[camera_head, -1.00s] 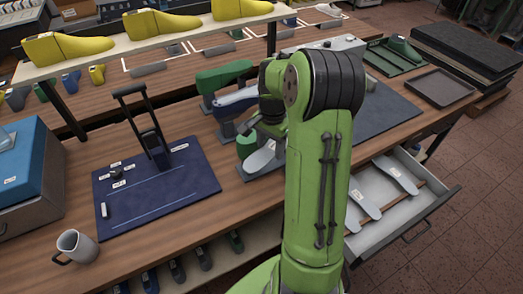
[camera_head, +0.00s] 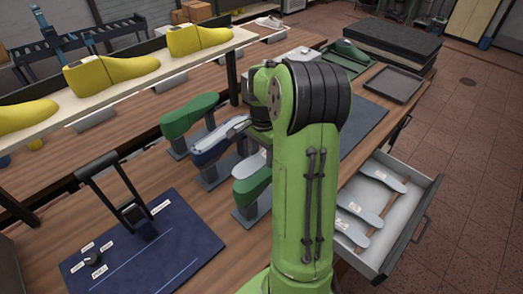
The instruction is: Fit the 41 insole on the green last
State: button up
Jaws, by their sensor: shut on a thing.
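A green last (camera_head: 252,190) stands sole-up on a post at the front of a row on the bench. A pale, labelled insole (camera_head: 250,164) is just over its top side; I cannot tell whether it touches, and its number is too small to read. My gripper (camera_head: 240,128) is above the lasts, partly hidden behind my arm. It is shut on the insole, though the fingertips are unclear. A blue last (camera_head: 217,139) and another green last (camera_head: 190,114) stand behind, further left.
An open drawer (camera_head: 420,208) at right holds several pale insoles (camera_head: 362,212). A dark blue mat (camera_head: 180,245) with an upright black frame (camera_head: 128,208) lies at front left. Yellow lasts (camera_head: 112,72) line a raised shelf. A black tray (camera_head: 394,85) sits at back right.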

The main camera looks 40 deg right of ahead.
jog(key=shift+w+f, duration=0.2)
jog(key=shift+f, duration=0.25)
jog(key=shift+s+f+b, duration=0.1)
jog(key=shift+f+b, duration=1.8)
jog(key=shift+f, duration=0.25)
jog(key=o, duration=1.1)
notch_tip(320, 180, up, 16)
jog(key=p, duration=0.2)
jog(key=shift+p, duration=0.3)
